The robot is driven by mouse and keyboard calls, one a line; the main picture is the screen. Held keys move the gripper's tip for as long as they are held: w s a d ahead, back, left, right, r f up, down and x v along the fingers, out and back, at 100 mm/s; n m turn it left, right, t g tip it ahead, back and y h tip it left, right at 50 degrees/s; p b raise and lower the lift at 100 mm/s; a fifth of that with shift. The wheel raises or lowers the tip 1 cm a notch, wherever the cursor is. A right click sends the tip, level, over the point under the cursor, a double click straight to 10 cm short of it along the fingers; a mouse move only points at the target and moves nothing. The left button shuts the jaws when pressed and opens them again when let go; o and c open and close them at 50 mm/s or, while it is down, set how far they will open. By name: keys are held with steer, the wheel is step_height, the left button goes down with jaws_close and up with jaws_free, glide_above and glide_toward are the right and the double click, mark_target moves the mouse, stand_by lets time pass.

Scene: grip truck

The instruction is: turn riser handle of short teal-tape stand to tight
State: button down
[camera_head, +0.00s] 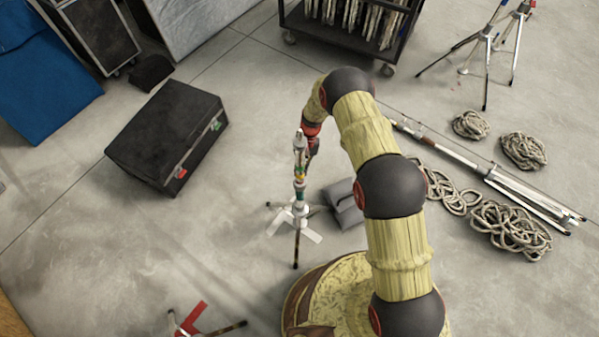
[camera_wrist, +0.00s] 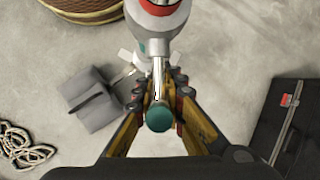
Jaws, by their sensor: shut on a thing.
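The short stand (camera_head: 299,190) stands upright on the concrete floor in the head view, with its legs spread and a small teal mark on its column. In the wrist view its column (camera_wrist: 162,45) rises close to the camera, white with a red band. The riser handle (camera_wrist: 159,117) ends in a round teal knob and points toward the camera. My gripper (camera_wrist: 160,88) has its two fingers on either side of the handle's shaft and is shut on it. In the head view my gripper (camera_head: 312,146) is beside the upper column, partly hidden by the stand and my arm.
A grey sandbag (camera_head: 345,202) lies right by the stand's legs. A black case (camera_head: 168,135) lies to the left. Coiled ropes (camera_head: 510,228) and a folded stand (camera_head: 490,175) lie to the right. A red-taped leg base (camera_head: 195,318) is at the bottom.

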steer(key=shift+s+f, duration=0.1)
steer(key=shift+f, duration=0.05)
steer(key=c, duration=1.9)
jaws_free()
steer(key=shift+o, duration=0.4)
steer(key=v, duration=1.2)
